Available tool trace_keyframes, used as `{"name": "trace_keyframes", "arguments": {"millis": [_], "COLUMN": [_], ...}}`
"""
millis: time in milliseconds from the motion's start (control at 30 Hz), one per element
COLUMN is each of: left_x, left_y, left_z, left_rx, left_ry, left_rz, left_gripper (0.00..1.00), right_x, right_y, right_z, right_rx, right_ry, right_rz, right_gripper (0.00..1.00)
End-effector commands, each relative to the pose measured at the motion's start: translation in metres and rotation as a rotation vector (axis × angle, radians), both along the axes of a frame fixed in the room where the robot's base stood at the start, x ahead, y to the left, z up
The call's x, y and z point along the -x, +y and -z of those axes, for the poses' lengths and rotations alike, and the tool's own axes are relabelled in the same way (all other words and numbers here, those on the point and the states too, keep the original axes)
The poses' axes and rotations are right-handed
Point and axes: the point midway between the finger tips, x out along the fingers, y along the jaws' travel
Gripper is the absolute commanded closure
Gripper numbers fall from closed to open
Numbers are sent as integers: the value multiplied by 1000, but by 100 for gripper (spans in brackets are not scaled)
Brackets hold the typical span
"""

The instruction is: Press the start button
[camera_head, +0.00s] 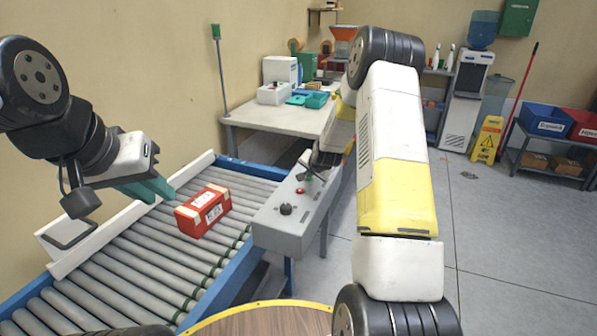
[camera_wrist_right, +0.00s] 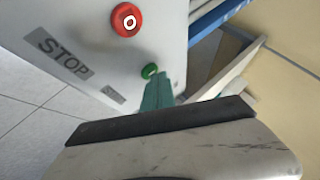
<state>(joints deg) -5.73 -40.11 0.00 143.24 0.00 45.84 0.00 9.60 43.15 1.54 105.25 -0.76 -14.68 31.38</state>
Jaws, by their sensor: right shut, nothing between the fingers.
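The grey control box (camera_head: 283,232) stands beside the conveyor, with a red button (camera_head: 299,191) and a black knob (camera_head: 286,209) on its top. In the right wrist view a green button (camera_wrist_right: 149,71) sits on the panel, below the red button and right of the STOP label (camera_wrist_right: 60,57). My right gripper (camera_wrist_right: 158,88) is shut and empty. Its teal fingertips lie right at the green button and partly overlap its lower edge; I cannot tell whether they touch it. My left gripper (camera_head: 150,188) hangs above the conveyor's left side; its finger opening is unclear.
A red box (camera_head: 203,211) lies on the conveyor rollers (camera_head: 150,262). A white side rail (camera_head: 130,220) runs along the conveyor's left edge. A work table (camera_head: 270,119) with bins stands behind. Open floor lies to the right, with a yellow wet-floor sign (camera_head: 487,138) farther back.

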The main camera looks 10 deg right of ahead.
Motion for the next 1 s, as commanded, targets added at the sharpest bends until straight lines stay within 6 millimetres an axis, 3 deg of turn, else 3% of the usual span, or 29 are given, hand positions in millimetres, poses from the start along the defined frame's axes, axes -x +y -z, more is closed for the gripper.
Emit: {"name": "trace_keyframes", "arguments": {"millis": [467,1000], "left_x": [0,0], "left_y": [0,0], "left_z": [0,0], "left_rx": [0,0], "left_ry": [0,0], "left_rz": [0,0], "left_gripper": [78,78], "right_x": [0,1], "right_y": [0,0], "right_z": [3,-13], "right_rx": [0,0], "right_ry": [1,1], "right_rz": [0,0], "right_gripper": [100,100]}}
